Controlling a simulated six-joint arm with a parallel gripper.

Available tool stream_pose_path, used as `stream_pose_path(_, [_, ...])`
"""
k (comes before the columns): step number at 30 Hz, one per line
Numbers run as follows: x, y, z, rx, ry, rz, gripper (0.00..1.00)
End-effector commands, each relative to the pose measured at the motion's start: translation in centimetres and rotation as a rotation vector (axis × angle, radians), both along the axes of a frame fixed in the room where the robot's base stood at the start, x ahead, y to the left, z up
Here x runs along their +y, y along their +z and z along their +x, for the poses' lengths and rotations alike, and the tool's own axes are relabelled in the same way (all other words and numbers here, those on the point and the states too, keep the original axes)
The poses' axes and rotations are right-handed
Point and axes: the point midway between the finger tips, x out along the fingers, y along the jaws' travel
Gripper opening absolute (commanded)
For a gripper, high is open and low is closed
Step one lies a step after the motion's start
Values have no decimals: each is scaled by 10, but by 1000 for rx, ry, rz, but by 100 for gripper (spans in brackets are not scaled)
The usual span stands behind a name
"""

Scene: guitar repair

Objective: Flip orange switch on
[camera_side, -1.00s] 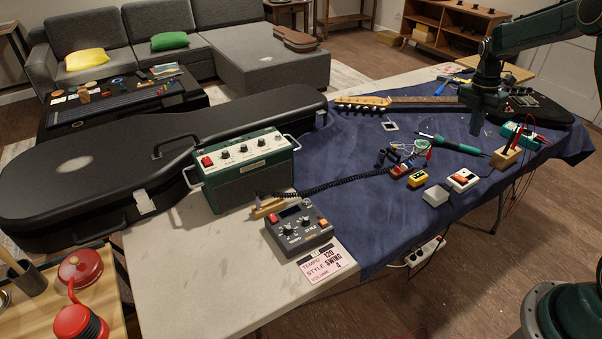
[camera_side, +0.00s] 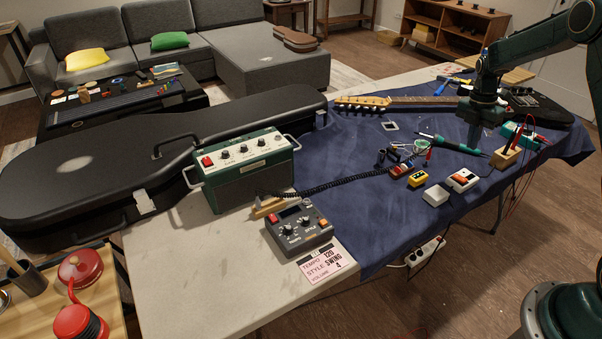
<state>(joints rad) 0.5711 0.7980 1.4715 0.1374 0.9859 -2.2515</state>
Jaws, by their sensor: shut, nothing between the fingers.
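A white box with an orange switch (camera_side: 462,178) lies on the blue cloth at the right side of the table. The switch is too small to tell which way it is tipped. My gripper (camera_side: 474,146) points down over the cloth, behind and above the switch box in the picture, near the teal soldering iron (camera_side: 455,144). It is shut and empty, and looks apart from the switch.
A white box (camera_side: 435,195), a yellow pedal (camera_side: 418,179) and a red pedal (camera_side: 402,170) sit left of the switch. A wooden block with probes (camera_side: 505,157) stands to its right. A guitar (camera_side: 420,101) lies behind. Bare cloth (camera_side: 365,215) lies to the left.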

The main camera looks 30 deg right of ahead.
Motion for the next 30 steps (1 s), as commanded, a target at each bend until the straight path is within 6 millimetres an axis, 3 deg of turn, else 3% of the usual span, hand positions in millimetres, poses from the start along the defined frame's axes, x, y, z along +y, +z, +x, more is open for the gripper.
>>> stream_pose_path(15, [1, -78, -12, 2, 0, 2, 0])
stream_pose_path(21, [0, -96, -14, 0, -1, 2, 0])
stream_pose_path(30, [0, -102, -14, -2, -1, 2, 0])
